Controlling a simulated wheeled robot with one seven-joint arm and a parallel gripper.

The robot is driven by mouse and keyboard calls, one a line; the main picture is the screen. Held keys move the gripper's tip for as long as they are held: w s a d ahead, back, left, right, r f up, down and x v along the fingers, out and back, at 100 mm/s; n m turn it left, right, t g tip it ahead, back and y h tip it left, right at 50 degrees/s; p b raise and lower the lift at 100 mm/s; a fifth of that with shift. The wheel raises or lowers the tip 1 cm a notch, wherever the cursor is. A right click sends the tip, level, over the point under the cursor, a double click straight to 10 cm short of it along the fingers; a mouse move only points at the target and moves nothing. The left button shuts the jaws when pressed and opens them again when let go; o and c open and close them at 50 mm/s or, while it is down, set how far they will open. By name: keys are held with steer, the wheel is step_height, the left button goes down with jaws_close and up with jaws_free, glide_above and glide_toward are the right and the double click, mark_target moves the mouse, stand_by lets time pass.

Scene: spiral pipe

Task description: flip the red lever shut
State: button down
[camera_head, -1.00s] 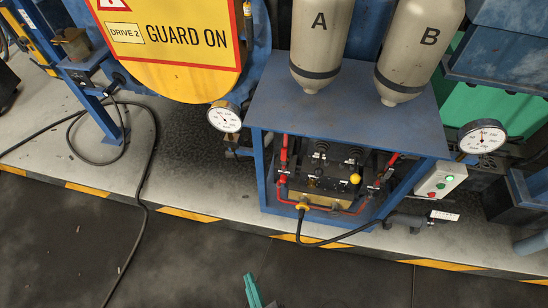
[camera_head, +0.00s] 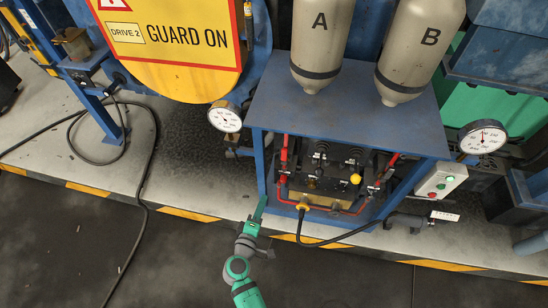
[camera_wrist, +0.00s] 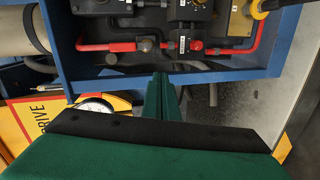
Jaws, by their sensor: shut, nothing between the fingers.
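The cabinet's hydraulic block carries two red levers in the head view. The left red lever (camera_head: 284,150) points up along the left side, and the right red lever (camera_head: 392,161) tilts up and to the right. In the wrist view the left red lever (camera_wrist: 108,46) lies sideways beside a grey pivot. I cannot tell which one the task means. My gripper (camera_head: 262,203) is shut and empty, low by the cabinet's front left post. In the wrist view my green fingers (camera_wrist: 162,92) point toward the lever's pivot and stay apart from it.
The blue cabinet frame (camera_head: 262,165) and its top (camera_head: 345,105) enclose the block. A black hose (camera_head: 330,243) with a yellow collar hangs in front. A gauge (camera_head: 225,118) sits to the left and a button box (camera_head: 441,181) to the right. The dark floor in front is mostly clear.

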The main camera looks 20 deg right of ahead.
mark_target(284, 158)
steer(key=w+d+r+h, duration=0.2)
steer(key=w+r+h, duration=0.1)
steer(key=w+r, duration=0.3)
steer(key=shift+d+r+h, duration=0.15)
steer(key=shift+r+h, duration=0.25)
steer(key=x, duration=1)
steer(key=shift+f, duration=0.15)
steer(key=shift+s+m, duration=0.1)
steer(key=shift+m, duration=0.2)
